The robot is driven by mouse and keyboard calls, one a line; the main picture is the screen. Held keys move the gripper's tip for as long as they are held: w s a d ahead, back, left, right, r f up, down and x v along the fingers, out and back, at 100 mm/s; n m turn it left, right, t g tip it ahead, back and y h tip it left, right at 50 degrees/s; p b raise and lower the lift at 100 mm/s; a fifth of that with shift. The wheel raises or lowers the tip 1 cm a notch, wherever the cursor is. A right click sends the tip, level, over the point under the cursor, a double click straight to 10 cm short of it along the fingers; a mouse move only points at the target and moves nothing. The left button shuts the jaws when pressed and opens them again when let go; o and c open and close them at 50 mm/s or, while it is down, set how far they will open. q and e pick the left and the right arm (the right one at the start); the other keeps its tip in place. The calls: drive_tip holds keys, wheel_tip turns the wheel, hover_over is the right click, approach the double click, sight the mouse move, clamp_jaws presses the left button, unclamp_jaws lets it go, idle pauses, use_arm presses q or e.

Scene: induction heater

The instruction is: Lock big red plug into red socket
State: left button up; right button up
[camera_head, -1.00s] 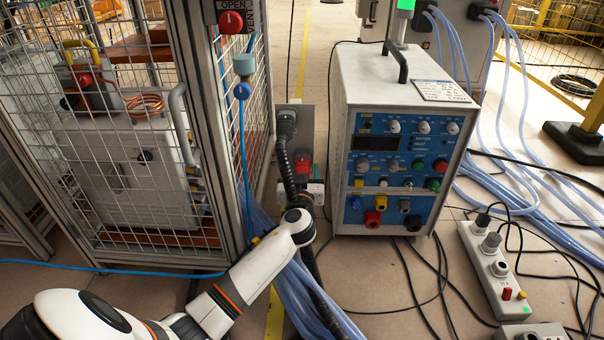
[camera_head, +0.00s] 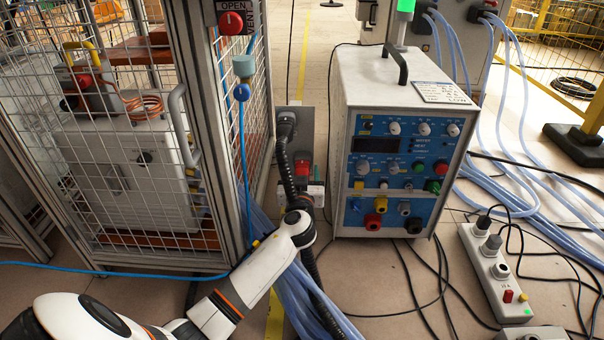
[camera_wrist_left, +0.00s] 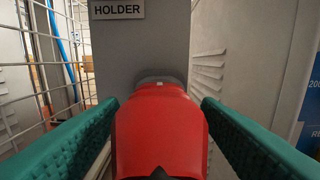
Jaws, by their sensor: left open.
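The big red plug (camera_wrist_left: 160,135) fills the lower middle of the left wrist view, with its far end against a grey panel labelled HOLDER (camera_wrist_left: 140,45). In the head view the red plug (camera_head: 302,164) shows low on the grey holder panel. My left gripper (camera_head: 308,190) is in front of it. Its green fingers lie on either side of the plug, open, with a visible gap at least near the tips. A red round socket (camera_head: 373,221) sits low on the blue front of the white heater unit. My right gripper is not in view.
A wire mesh cage (camera_head: 120,190) stands to the left. A thick black cable (camera_head: 290,170) and pale blue hoses (camera_head: 290,290) run beside my left arm. A power strip (camera_head: 493,270) and loose black cables lie on the floor at right.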

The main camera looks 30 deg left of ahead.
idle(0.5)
use_arm(q)
clamp_jaws()
drive_tip(key=v, duration=0.6)
idle(1.2)
drive_tip(key=shift+f, duration=0.15)
drive_tip(key=shift+d, duration=0.1)
